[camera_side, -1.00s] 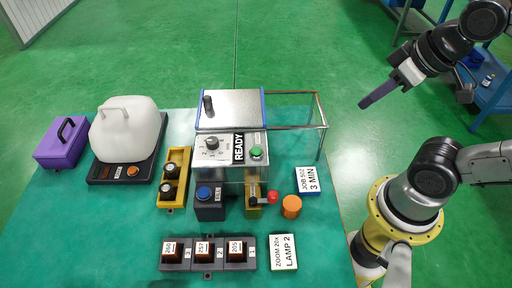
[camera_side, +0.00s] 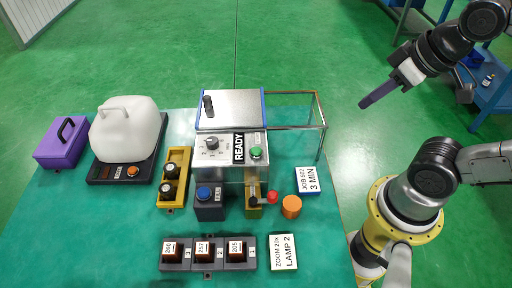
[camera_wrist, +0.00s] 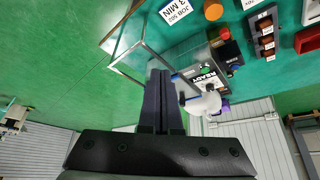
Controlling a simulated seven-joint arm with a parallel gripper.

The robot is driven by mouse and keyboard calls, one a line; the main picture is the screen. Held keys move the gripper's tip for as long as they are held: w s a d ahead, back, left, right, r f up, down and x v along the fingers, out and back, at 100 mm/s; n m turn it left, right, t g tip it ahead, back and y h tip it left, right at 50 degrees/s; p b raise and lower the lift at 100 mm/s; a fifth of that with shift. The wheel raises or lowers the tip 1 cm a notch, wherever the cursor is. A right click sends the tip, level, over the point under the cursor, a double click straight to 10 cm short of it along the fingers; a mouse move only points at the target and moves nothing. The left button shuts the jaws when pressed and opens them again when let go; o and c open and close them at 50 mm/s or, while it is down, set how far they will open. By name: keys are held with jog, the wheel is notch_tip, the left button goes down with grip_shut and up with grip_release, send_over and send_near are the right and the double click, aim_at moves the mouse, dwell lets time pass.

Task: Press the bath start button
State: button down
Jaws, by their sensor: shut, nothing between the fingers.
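A metal bath unit (camera_side: 206,175) stands on the teal table, with a dark dial (camera_side: 212,143), a sign reading READY (camera_side: 239,148) and a green button (camera_side: 257,152) on its upper front. The green button looks like the bath start button, though I cannot read a label on it. My gripper (camera_side: 363,104) is shut and empty, high to the right of the unit and well apart from the button. In the wrist view its two dark fingers (camera_wrist: 159,74) lie together, and the READY sign (camera_wrist: 207,75) shows beyond them.
A metal rail frame (camera_side: 325,110) stands right of the lidded box. A blue button (camera_side: 204,192), a red-knobbed lever (camera_side: 272,197) and an orange cylinder (camera_side: 291,207) are in front. A white jug (camera_side: 125,135) and purple case (camera_side: 60,150) stand left. The air around my gripper is clear.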

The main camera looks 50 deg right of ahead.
dwell(0.4)
jog(key=w+d+r+m+t+h, duration=0.1)
jog(key=w+d+r+m+h, duration=0.15)
jog(key=w+d, duration=0.2)
jog(key=n+t+y, duration=0.2)
jog(key=n+t, duration=0.1)
jog(key=n, duration=0.8)
send_over(261, 153)
notch_tip(261, 153, down, 6)
jog(key=shift+a+r, duration=0.1)
jog(key=shift+f, duration=4.4)
